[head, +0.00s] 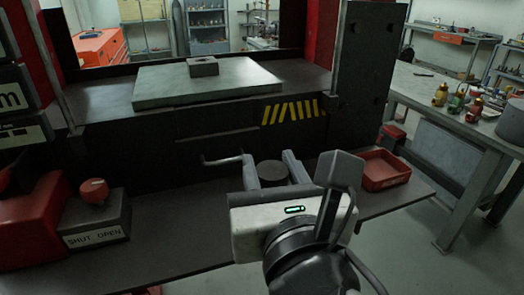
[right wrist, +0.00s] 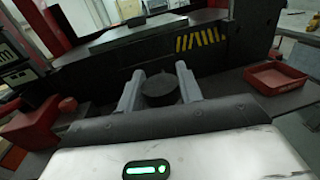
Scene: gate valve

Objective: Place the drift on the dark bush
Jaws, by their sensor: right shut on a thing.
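My right gripper (head: 271,168) is over the dark bench in front of the press. Its two grey fingers are shut on a short dark round cylinder, which looks like the drift (head: 271,174); the cylinder also shows between the fingers in the right wrist view (right wrist: 160,92). I see its flat round top; its lower end is hidden. A small grey block (head: 203,66) with a dark opening in its top sits on the pale plate (head: 245,82) of the press, well beyond the gripper. I cannot make out the dark bush. My left gripper is out of view.
A red tray (head: 398,181) lies right of the gripper. A box with a red knob (head: 93,190) and a "SHUT OPEN" label stands at the left. Press uprights flank the plate, with a yellow-striped front edge (head: 290,111) below. A side table (head: 480,128) holds several small fittings.

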